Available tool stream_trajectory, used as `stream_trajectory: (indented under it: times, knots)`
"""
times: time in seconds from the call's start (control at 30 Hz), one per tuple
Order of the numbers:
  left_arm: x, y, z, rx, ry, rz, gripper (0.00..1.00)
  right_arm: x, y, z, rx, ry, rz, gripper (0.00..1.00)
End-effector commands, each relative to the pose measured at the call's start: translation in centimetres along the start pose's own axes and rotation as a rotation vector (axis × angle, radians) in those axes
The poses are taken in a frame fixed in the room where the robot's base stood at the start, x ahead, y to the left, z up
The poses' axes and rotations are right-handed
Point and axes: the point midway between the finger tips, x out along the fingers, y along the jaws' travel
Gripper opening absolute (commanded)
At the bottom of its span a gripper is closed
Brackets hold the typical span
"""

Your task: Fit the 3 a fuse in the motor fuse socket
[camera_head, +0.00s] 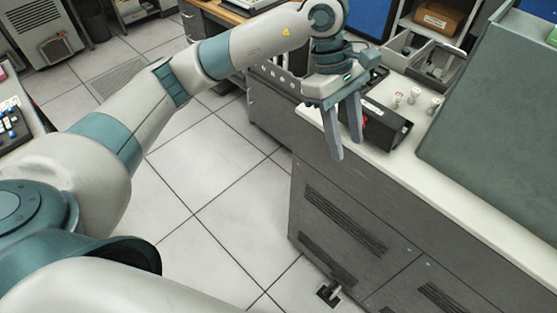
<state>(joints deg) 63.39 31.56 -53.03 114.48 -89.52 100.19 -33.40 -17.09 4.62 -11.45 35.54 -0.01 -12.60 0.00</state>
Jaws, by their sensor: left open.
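My left gripper (347,148) points down with its two fingers apart, over the front edge of the counter. Nothing shows between the fingers. Behind it a black box (392,129) with small red parts on its side sits on the counter; the gripper hides part of it. Several small white and reddish pieces, possibly fuses, stand on the counter right of the box, among them one piece (414,94). Their markings are too small to read, and I cannot tell which is the 3 A fuse. No socket label is legible. My right gripper is out of view.
The white counter top (446,197) is bare along its front edge. A large grey-green sloped housing (490,130) rises on the right. A grey bin (425,55) stands behind the small pieces. Grey cabinets are below, and the tiled floor (225,215) is open to the left.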

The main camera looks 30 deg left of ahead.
Motion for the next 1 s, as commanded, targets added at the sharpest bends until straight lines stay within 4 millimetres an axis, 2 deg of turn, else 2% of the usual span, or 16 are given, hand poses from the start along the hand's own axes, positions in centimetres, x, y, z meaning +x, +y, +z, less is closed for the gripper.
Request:
stream_trajectory:
  times: [1.0]
  knots:
    - [3.6,-6.1,-8.9,0.792,0.000,-0.329,0.41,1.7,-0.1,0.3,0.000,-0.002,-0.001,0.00]
